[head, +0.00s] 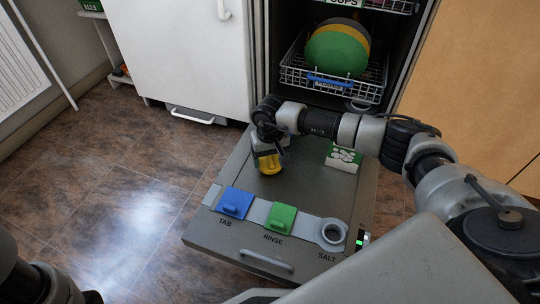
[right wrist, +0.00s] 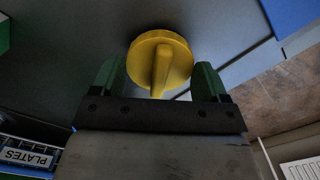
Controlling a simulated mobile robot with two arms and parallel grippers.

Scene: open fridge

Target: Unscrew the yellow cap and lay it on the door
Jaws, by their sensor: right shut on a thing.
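The yellow cap (head: 270,165) is a round disc with a raised grip bar. My right gripper (head: 269,157) points down at the door and is shut on the cap. In the right wrist view the cap (right wrist: 160,62) sits between the two green fingertips. The open door (head: 300,185) lies flat below; I cannot tell whether the cap touches it. The round salt opening (head: 332,233) on the door's strip has no cap on it. Part of my left arm shows at the bottom left; its gripper (head: 90,297) is dark and cut off, its jaws unclear.
A blue TAB lid (head: 234,203) and a green RINSE lid (head: 281,217) sit on the strip. A green and white box (head: 344,158) stands on the door to the right of the cap. A rack (head: 300,77) with plates is behind. Door surface around the cap is bare.

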